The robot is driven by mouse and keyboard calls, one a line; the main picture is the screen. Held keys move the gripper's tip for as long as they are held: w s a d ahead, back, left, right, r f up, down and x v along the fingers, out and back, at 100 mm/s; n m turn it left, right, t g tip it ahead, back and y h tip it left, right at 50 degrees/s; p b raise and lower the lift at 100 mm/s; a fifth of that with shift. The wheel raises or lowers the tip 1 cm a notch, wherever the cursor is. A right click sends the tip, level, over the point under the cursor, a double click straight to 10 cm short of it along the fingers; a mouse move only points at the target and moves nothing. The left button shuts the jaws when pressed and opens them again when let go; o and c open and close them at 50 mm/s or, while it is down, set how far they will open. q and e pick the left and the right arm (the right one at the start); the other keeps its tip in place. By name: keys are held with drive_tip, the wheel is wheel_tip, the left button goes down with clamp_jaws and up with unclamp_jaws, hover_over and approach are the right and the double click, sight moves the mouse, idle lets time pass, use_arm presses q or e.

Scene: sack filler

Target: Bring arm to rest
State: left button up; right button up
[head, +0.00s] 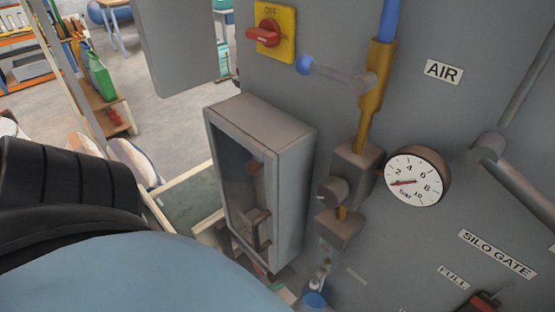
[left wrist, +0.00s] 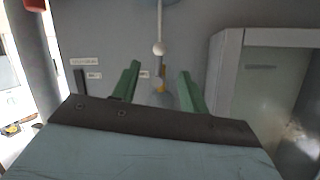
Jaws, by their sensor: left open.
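My left arm (head: 90,230), black and pale blue, fills the lower left of the head view, close to the camera. Its fingertips cannot be made out there. In the left wrist view my left gripper (left wrist: 158,84) has two green fingers standing well apart. Nothing is held between them. Beyond the gap is a grey wall with a rod, a pale ball and a small yellow part; the distance to them is unclear. My right gripper is in neither view.
A grey panel carries a red switch (head: 265,35) marked OFF, a blue-knobbed lever (head: 335,74), a pressure gauge (head: 415,178) and a box with a dark front (head: 285,150). A glass-fronted cabinet (left wrist: 228,75) stands at right in the wrist view. Shelves (head: 105,105) stand at back left beside open floor.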

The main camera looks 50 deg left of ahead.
use_arm(q)
drive_tip(key=shift+s+r, duration=0.15)
drive_tip(key=shift+s, duration=0.15)
idle(0.4)
drive_tip(key=s+f+n+g+y+b, duration=0.1)
drive_tip(key=s+f+g+b, duration=0.15)
drive_tip(key=f, duration=0.85)
drive_tip(key=s+f+g+b, duration=0.1)
drive_tip(key=s+f+g, duration=0.25)
drive_tip(key=f, duration=0.75)
drive_tip(key=s+a+f+n+g+y+b, duration=0.1)
drive_tip(key=s+f+g, duration=0.5)
drive_tip(key=s+f, duration=0.6)
wheel_tip(320, 180, down, 3)
drive_tip(key=shift+s+a+r+g+b, duration=0.1)
drive_tip(key=shift+s+a+g+b, duration=0.3)
drive_tip(key=shift+b, duration=0.4)
